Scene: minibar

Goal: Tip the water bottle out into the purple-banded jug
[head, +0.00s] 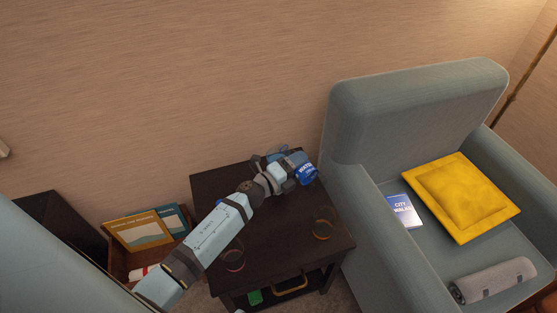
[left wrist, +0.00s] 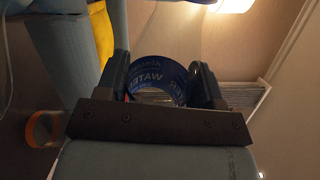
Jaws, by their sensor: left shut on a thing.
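My left gripper (head: 290,170) is shut on the water bottle (head: 307,174), which has a blue label with white lettering. It holds the bottle over the back right of the dark side table, near the armchair. In the left wrist view the blue label (left wrist: 158,80) shows between the two fingers (left wrist: 158,88). I cannot tell how far the bottle is tilted. A bluish-purple trace (head: 221,203) shows beside my left arm at the table's left; it may be the purple-banded jug, mostly hidden by the arm. My right gripper is not in view.
The dark side table (head: 285,250) also bears a clear orange-banded vessel (head: 322,229) and a red-banded one (head: 233,260). A grey-blue armchair (head: 420,110) with a yellow cushion (head: 460,197) stands close at right. A crate (head: 120,262) holds books at left.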

